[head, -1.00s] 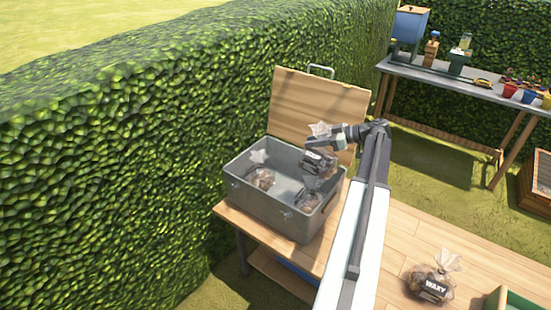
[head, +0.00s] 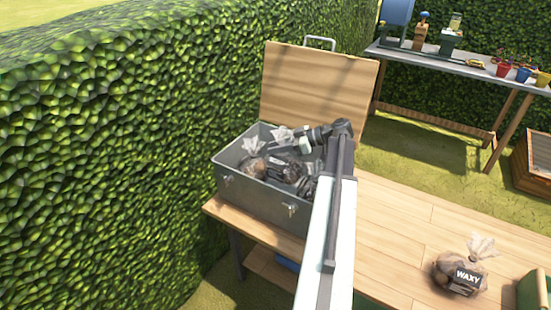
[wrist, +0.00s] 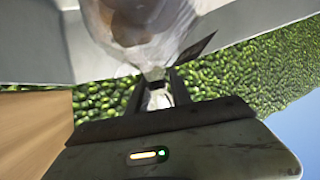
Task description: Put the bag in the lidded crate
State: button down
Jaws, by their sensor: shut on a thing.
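The lidded crate (head: 262,201) is a grey metal box on a wooden bench, its wooden lid (head: 318,90) standing open at the back. My gripper (head: 292,143) is inside the crate's opening, shut on the gathered neck of a clear bag (head: 284,172) with a dark label. The held bag hangs low between the crate's walls; I cannot tell whether it touches the floor. The wrist view shows the bag (wrist: 138,22) and its neck between the fingers (wrist: 157,88). Another bag (head: 252,165) lies in the crate at left. My arm hides the crate's right part.
A bag marked WAXY (head: 460,274) sits on wooden boards at lower right, beside a green container (head: 532,292). A tall hedge (head: 110,150) stands close on the left. A grey worktable (head: 440,64) with pots and tools is at the back right.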

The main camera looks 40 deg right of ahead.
aim_at(276, 164)
jog(key=shift+w+f+b, duration=0.15)
jog(key=shift+f+b, duration=0.15)
jog(key=shift+f, duration=0.5)
jog(key=shift+r, duration=0.1)
jog(key=shift+d, duration=0.1)
notch_tip(276, 164, down, 7)
jog(key=b, duration=0.6)
jog(key=shift+r+b, duration=0.1)
jog(key=shift+b, duration=0.2)
jog(key=shift+f+b, duration=0.6)
jog(key=shift+b, duration=0.05)
jog(key=c, duration=1.1)
grip_release()
jog(key=shift+r, duration=0.1)
